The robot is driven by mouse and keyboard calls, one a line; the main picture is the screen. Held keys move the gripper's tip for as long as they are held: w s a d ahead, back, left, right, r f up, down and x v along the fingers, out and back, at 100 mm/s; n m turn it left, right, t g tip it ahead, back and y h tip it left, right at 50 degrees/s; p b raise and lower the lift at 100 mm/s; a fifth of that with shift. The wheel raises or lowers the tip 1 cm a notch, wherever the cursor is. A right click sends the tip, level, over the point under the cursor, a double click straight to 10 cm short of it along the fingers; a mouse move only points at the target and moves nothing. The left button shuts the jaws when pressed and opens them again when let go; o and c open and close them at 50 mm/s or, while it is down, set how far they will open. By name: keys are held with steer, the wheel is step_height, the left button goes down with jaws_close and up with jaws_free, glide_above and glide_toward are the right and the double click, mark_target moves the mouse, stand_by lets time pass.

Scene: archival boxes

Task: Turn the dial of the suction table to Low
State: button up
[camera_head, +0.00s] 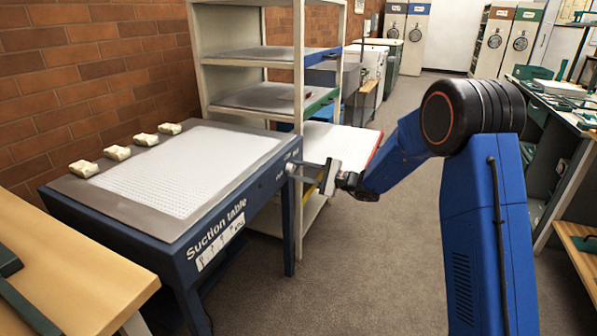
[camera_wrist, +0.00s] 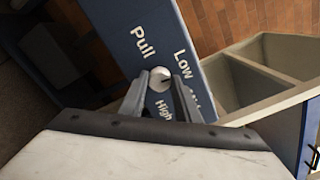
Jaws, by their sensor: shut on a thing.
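The suction table (camera_head: 180,232) is dark blue with a white perforated top and stands at left. Its small round pale dial (camera_head: 291,169) is on the right-hand part of the front panel. My gripper (camera_head: 299,171) is shut on the dial, one finger on each side (camera_wrist: 161,82).
Several small cream blocks (camera_head: 117,153) lie along the table top's back edge. A cream shelf unit (camera_head: 299,85) stands close behind the dial. A wooden bench (camera_head: 70,275) is at the lower left and another bench (camera_head: 575,120) at right. The grey aisle floor (camera_head: 370,260) is clear.

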steer(key=shift+n, duration=0.7)
steer(key=o, duration=1)
steer(key=shift+o, duration=0.2)
steer(key=v, duration=1.7)
steer(key=shift+d, duration=0.25)
steer(key=shift+s, duration=0.1)
steer(key=shift+s, duration=0.1)
